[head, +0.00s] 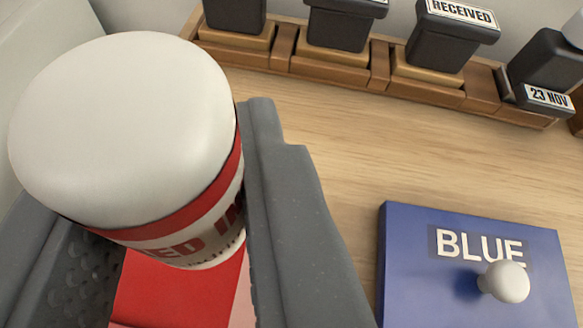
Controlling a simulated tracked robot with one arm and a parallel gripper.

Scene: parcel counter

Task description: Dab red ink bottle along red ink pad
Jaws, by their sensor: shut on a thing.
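The red ink bottle (196,232) is white with red bands, part of its red lettering showing, and a large pale rounded top (120,125). My gripper (150,240) is shut on it, with a grey finger on each side. The bottle is tilted in the picture. A flat red thing (175,295), likely the red ink pad, shows below the bottle between my fingers. Most of it is hidden by the bottle and fingers, so I cannot tell whether they touch.
A blue pad box (410,262) marked BLUE, with a white knob (505,282), lies at the lower right. A wooden rack (345,66) of black stamps, one labelled RECEIVED (455,35), runs along the back. Bare wooden counter (380,150) lies between them.

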